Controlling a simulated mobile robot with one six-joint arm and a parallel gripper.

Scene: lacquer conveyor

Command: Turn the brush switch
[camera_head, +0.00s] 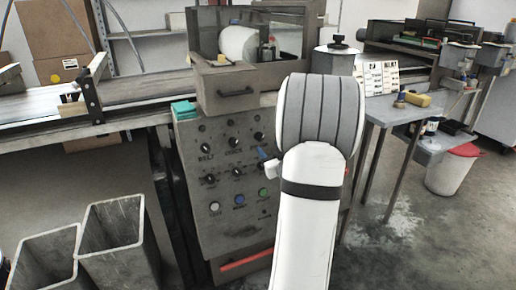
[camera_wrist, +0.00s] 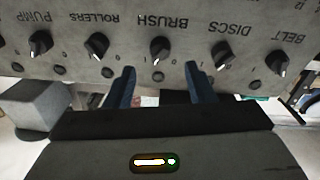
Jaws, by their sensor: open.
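The brush switch (camera_wrist: 160,49) is a black rotary knob in the middle of a row of knobs in the wrist view. Its BRUSH label appears upside down there. A pale mark on the knob points toward the bottom of that picture. My gripper (camera_wrist: 160,86) is open, with its two dark blue fingers apart, one on each side of the knob's line. The fingertips appear short of the knob, and nothing is between them. In the head view, a blue fingertip of my gripper (camera_head: 262,155) shows beside the grey control panel (camera_head: 222,196); my white arm hides the panel's right part.
The discs switch (camera_wrist: 222,54) and rollers switch (camera_wrist: 97,45) flank the brush switch closely. Colored buttons sit lower on the panel. A conveyor (camera_head: 140,90) runs left. A metal side table (camera_head: 400,112) stands right. Two open bins (camera_head: 112,225) stand at lower left.

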